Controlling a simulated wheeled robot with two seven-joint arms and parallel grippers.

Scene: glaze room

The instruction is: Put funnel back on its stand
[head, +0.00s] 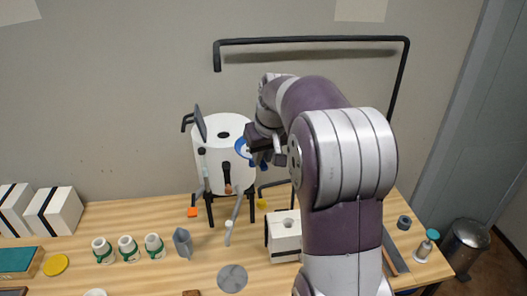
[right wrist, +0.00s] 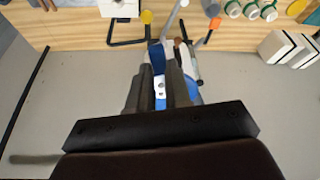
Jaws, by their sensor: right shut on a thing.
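The blue-and-white funnel (head: 241,149) is in my right gripper (head: 262,158), in front of the right side of a white cylindrical vessel. The gripper is shut on it, and its fingers hide part of it. In the right wrist view the funnel (right wrist: 158,58) shows blue and white between and beside the dark fingers (right wrist: 165,80). A dark bent bar frame (head: 264,188) stands on the bench below and right of the funnel, apart from it. I cannot tell whether this is the funnel's stand. My left gripper is not in view.
The white vessel (head: 208,170) stands on dark legs with rods around it. A white block (head: 285,228) is below my right arm. Several white-and-green cups (head: 128,249), a grey pitcher (head: 183,242) and a grey disc (head: 232,278) are on the bench. A black pipe (head: 310,40) runs along the wall.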

